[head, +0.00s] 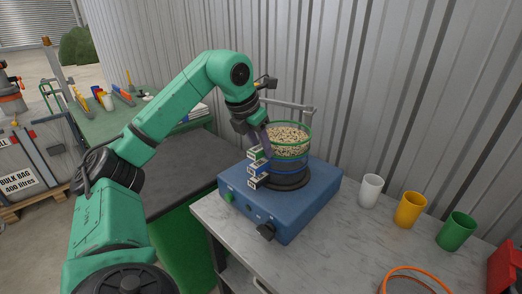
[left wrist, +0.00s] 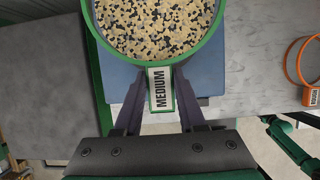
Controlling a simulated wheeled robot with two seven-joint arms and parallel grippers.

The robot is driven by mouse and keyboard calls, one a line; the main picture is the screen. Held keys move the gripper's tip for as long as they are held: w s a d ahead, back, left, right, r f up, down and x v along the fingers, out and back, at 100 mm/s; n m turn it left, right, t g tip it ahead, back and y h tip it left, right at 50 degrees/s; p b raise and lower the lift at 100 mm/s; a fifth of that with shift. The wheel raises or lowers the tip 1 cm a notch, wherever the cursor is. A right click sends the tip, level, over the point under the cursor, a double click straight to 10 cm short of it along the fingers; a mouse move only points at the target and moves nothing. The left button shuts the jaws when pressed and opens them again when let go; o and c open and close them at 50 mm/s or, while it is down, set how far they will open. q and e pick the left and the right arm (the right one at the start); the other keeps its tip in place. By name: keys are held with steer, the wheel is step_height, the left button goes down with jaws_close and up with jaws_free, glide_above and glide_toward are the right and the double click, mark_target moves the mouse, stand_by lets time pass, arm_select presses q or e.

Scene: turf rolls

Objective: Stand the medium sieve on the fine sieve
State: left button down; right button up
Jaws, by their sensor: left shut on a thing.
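The medium sieve (head: 290,128) has a green rim and is full of light and dark grains. It is at the top of a stack on the blue shaker base (head: 315,185). The fine sieve (head: 291,160), with a blue rim, is directly below it, above a dark pan (head: 288,181). The medium sieve looks level and lined up with it; whether the rims touch fully I cannot tell. My left gripper (head: 262,143) is shut on the medium sieve's label tab, which reads MEDIUM in the left wrist view (left wrist: 160,90). My right gripper is not in view.
An orange-rimmed sieve (head: 408,268) lies at the table's front right. White (head: 370,190), yellow (head: 410,209) and green (head: 455,230) cups stand right of the shaker. A corrugated wall (head: 400,80) is close behind.

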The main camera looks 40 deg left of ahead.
arm_select(q)
steer(key=c, duration=0.5)
jaws_free()
steer(key=p+v, duration=0.4)
steer(key=v, duration=0.8)
steer(key=shift+w+d+r+p, duration=0.1)
steer(key=shift+p, duration=0.2)
